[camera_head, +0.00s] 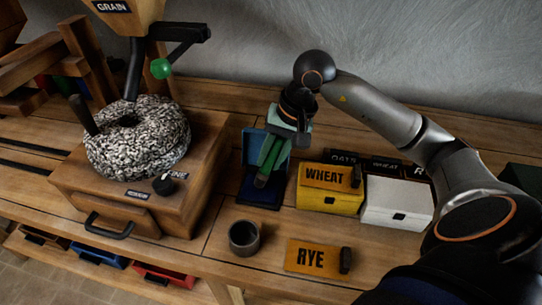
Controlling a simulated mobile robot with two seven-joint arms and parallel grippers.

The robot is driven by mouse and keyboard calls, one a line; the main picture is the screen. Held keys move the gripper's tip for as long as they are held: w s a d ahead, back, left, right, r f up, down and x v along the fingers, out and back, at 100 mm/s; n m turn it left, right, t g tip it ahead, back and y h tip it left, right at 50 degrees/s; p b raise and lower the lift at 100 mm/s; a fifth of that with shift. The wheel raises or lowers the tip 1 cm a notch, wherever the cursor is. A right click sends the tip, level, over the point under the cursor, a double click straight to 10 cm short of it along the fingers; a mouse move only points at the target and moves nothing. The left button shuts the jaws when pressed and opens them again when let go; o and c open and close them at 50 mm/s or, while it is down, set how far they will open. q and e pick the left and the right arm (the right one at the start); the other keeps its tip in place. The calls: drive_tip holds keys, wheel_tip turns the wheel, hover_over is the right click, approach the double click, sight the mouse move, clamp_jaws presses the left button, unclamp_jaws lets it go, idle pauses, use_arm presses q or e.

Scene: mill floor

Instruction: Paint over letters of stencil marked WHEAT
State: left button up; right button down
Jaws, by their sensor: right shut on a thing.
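The stencil marked WHEAT (325,175) is an orange plate with black letters and a dark knob at its right end. It lies on top of a yellow box (329,202). My right gripper (274,150) is left of it, above a blue open case (260,196) with a raised back panel. The gripper is shut on a slim green thing, perhaps a brush, whose lower end points down toward the case; whether it touches cannot be told. A second stencil marked RYE (305,257) lies flat on the bench in front. My left gripper is not in view.
A white box (397,205) stands right of the yellow one, with dark labelled plates behind. A dark cup (244,238) stands left of the RYE stencil. A wooden mill (140,205) with a round speckled stone fills the left. Coloured bins sit below the bench.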

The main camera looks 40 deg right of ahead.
drive_tip(key=shift+f+b, duration=0.5)
drive_tip(key=shift+b, duration=0.15)
idle(1.8)
drive_tip(key=shift+r, duration=0.1)
drive_tip(key=shift+r+p, duration=2.25)
drive_tip(key=shift+r, duration=1.25)
drive_tip(key=s+a+f+n+g+p, duration=0.2)
drive_tip(key=s+a+n+p, duration=0.1)
drive_tip(key=a+n, duration=0.4)
drive_tip(key=shift+s+a+n+y, duration=0.15)
drive_tip(key=shift+a+n+y, duration=0.25)
drive_tip(key=shift+a, duration=0.25)
